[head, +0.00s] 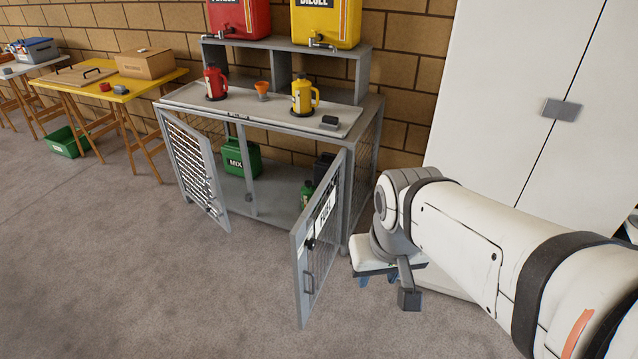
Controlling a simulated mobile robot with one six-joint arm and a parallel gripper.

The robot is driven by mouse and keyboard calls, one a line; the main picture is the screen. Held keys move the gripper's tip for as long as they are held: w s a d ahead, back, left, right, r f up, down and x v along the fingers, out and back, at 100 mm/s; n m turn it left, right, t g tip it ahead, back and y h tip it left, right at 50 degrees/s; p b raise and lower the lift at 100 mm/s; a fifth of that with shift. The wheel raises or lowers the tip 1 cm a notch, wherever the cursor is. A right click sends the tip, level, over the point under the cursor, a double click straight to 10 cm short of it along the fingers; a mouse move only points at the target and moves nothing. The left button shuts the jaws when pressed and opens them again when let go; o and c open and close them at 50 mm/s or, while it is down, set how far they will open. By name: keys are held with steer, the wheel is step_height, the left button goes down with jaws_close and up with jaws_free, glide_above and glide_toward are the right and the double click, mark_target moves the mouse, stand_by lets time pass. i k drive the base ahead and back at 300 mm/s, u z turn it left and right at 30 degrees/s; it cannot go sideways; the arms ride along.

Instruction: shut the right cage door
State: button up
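The fuel cage (358,190) is a grey mesh cabinet against the brick wall. Its right door (322,240) stands open, swung out toward me, with a white "FUEL" sign, a dark latch and a grey pull handle (309,283) on it. The left door (192,165) also stands open, swung outward. My gripper (390,281) is low, to the right of the right door and apart from it. My wrist partly hides it, and its fingers do not show clearly enough to tell open from shut.
A green MIX can (241,157) and a small green bottle (306,193) stand inside the cage. Red (215,82) and yellow (303,95) jugs stand on its top. A tall white cabinet (495,100) is at right. The floor in front is clear.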

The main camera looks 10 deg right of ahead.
mark_target(305, 229)
steer(key=u, duration=0.05)
steer(key=i, duration=1)
steer(key=z, duration=0.05)
steer(key=k, duration=1.2)
steer(key=u, duration=0.25)
steer(key=i, duration=0.8)
steer(key=z, duration=0.05)
